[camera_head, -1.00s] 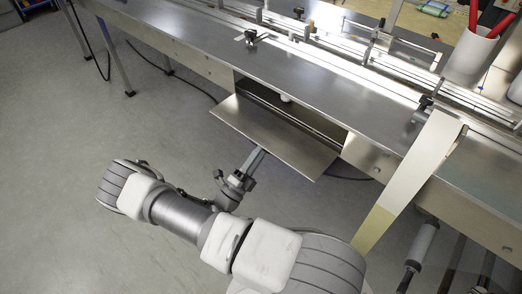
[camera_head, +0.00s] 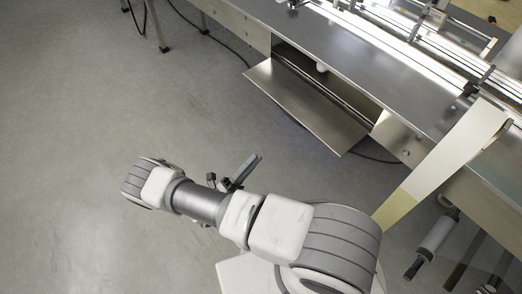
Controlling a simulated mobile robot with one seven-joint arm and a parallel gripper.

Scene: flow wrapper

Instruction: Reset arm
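My arm lies across the lower middle of the head view, folded in front of the machine. My gripper (camera_head: 244,170) shows only in part behind the arm links, as a grey finger pointing up and right. It is apart from the machine, over the bare floor. The rest of the gripper is hidden by my arm, so I cannot tell whether it is open or shut. Nothing shows held in it.
The flow wrapper (camera_head: 345,55) runs along the upper right. Its metal flap (camera_head: 305,108) hangs open at the front. A pale film strip (camera_head: 455,150) slopes down at the right. The grey floor (camera_head: 80,180) is clear on the left.

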